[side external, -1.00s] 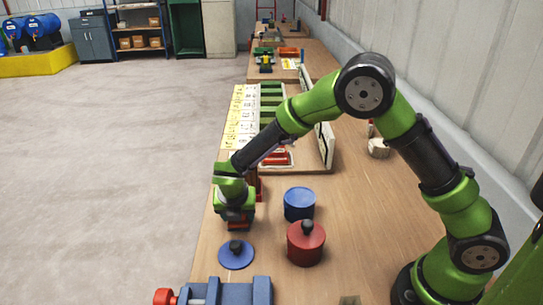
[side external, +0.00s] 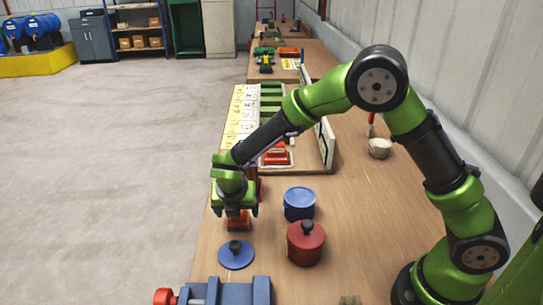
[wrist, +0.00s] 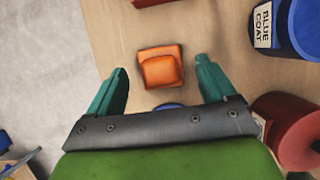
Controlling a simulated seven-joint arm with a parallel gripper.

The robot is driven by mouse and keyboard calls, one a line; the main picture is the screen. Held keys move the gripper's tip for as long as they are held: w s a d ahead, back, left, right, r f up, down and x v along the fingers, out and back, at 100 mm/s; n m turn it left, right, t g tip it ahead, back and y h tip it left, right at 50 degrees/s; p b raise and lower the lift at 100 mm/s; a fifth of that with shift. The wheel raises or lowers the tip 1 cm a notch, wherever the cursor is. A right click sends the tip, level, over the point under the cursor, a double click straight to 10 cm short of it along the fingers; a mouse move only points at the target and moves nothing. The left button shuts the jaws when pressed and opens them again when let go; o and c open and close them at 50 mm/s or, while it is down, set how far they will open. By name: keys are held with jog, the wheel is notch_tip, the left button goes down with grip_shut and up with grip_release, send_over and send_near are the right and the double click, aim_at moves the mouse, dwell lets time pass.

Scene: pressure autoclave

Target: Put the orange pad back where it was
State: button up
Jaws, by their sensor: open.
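The orange pad (wrist: 162,70), a small block on a wider orange base, sits on the wooden table in the wrist view. In the side view the pad (side external: 238,222) shows just below my gripper (side external: 236,207). My gripper's teal fingers (wrist: 161,75) are open, one on each side of the pad in the wrist view. The fingers appear above the pad, with nothing held between them. In the side view the arm hides part of the table behind the gripper.
A blue lid (side external: 236,256) with a dark knob lies in front of the pad. A blue pot (side external: 299,206) and a red pot (side external: 305,246) stand to the right. A blue vise (side external: 220,293) is at the front. A slotted tray (side external: 318,172) lies farther back.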

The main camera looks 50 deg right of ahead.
jog(key=s+d+r+m+y, duration=0.1)
jog(key=s+r+m, duration=0.3)
jog(key=r, duration=0.4)
jog(key=s+d+r+m, duration=0.1)
jog(key=s+r+m, duration=0.25)
jog(key=r, duration=0.35)
jog(key=s+d+r+m+t+y, duration=0.2)
jog(key=s+m, duration=0.5)
jog(key=m, duration=0.5)
jog(key=s+d+r+m+t+y, duration=0.2)
jog(key=s+d+r+m, duration=0.2)
jog(key=s+m, duration=0.4)
jog(key=shift+d+m, duration=0.35)
jog(key=shift+m, duration=1.5)
jog(key=shift+r, duration=0.15)
